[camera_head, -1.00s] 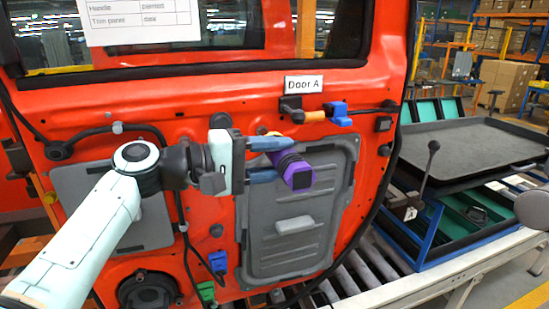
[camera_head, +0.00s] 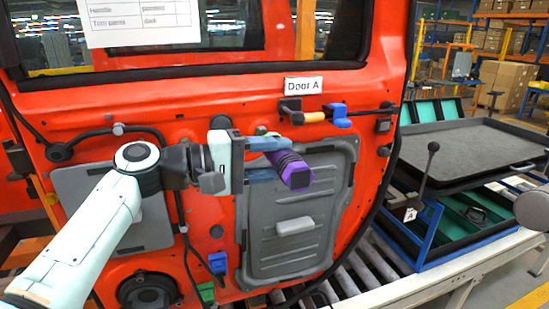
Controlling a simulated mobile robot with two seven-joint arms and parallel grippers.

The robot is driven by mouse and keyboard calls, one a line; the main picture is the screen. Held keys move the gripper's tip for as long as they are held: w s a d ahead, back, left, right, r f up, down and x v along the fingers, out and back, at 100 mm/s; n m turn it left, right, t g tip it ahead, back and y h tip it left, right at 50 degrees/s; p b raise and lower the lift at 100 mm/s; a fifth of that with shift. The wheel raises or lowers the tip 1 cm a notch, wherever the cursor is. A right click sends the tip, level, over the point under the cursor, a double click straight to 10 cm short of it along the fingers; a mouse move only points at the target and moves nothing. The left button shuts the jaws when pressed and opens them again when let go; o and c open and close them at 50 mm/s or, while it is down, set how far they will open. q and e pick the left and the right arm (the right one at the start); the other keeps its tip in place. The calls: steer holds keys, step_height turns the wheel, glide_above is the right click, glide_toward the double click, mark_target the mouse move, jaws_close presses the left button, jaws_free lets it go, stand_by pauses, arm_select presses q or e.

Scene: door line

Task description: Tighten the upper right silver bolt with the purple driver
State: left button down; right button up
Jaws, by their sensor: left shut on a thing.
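My left gripper (camera_head: 266,160) is shut on the purple driver (camera_head: 291,168) in the head view. The driver's body points towards the camera, and its front end faces the red door (camera_head: 215,100) near the upper edge of the grey panel (camera_head: 300,220). A small part of its green front section shows behind the upper finger. The upper right silver bolt is not visible; the driver and fingers cover that area. I cannot tell whether the driver touches a bolt.
A "Door A" label (camera_head: 303,85), an orange-and-black handle (camera_head: 304,117) and a blue connector (camera_head: 340,116) sit above the driver. Cables run down the door. A black tray (camera_head: 470,150) stands on the right, beside a lever (camera_head: 426,175) marked A.

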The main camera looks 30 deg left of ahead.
mark_target(283, 178)
arm_select(q)
steer(key=shift+a, duration=0.2)
steer(key=shift+s+d+b, duration=0.45)
steer(key=shift+s+d, duration=0.1)
steer(key=shift+d, duration=0.2)
steer(key=shift+s+d+b, duration=0.7)
steer(key=shift+s+d, duration=1)
steer(key=shift+d, duration=0.3)
arm_select(e)
steer(key=shift+s+f, duration=1.3)
steer(key=shift+f, duration=0.2)
